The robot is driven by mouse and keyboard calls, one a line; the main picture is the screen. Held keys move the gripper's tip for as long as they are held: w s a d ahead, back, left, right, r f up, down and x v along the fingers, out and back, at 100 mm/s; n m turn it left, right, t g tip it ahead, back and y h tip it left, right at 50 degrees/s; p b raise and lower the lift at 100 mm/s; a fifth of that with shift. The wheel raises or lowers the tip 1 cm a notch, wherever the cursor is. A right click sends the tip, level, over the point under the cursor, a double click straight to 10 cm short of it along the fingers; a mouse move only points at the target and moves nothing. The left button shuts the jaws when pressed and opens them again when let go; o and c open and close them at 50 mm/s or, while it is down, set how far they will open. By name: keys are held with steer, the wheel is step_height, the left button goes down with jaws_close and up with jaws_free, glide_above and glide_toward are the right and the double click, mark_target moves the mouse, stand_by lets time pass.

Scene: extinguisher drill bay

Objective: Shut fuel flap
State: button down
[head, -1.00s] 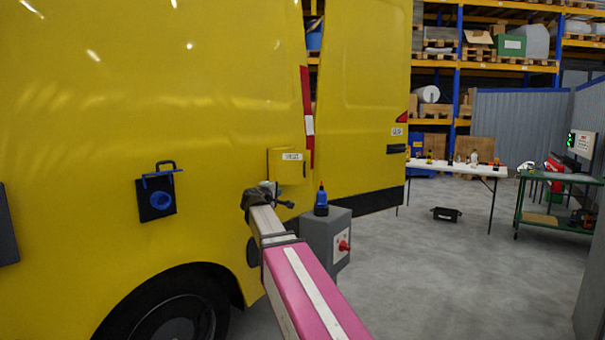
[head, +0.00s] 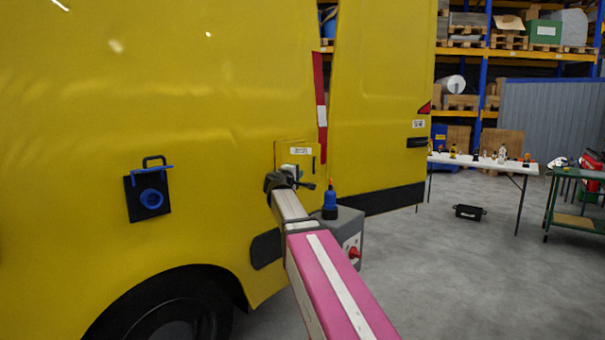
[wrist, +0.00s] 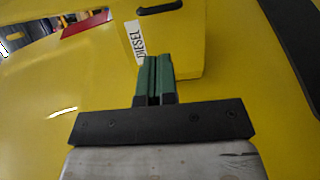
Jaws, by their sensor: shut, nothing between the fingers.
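The fuel flap (head: 311,161) is a small yellow panel with a white label on the side of the yellow van. It appears ajar, standing a little off the body. In the wrist view the flap (wrist: 186,50) shows a DIESEL label and a black strip at its top. My gripper (head: 296,176) is at the flap's lower part in the head view and hides some of it. In the wrist view my gripper's green fingers (wrist: 153,68) are together and empty, overlapping the flap's edge near the label. I cannot tell whether they touch it.
A grey box (head: 350,230) with a red knob and a blue bottle (head: 330,205) stands just right of my arm. A white table (head: 480,163) is further back.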

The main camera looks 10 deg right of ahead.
glide_toward(311, 168)
steer(key=w+d+r, duration=0.1)
steer(key=w+d, duration=0.1)
steer(key=d, duration=0.3)
steer(key=shift+a+r, duration=0.2)
steer(key=shift+a, duration=0.05)
steer(key=shift+d, duration=0.2)
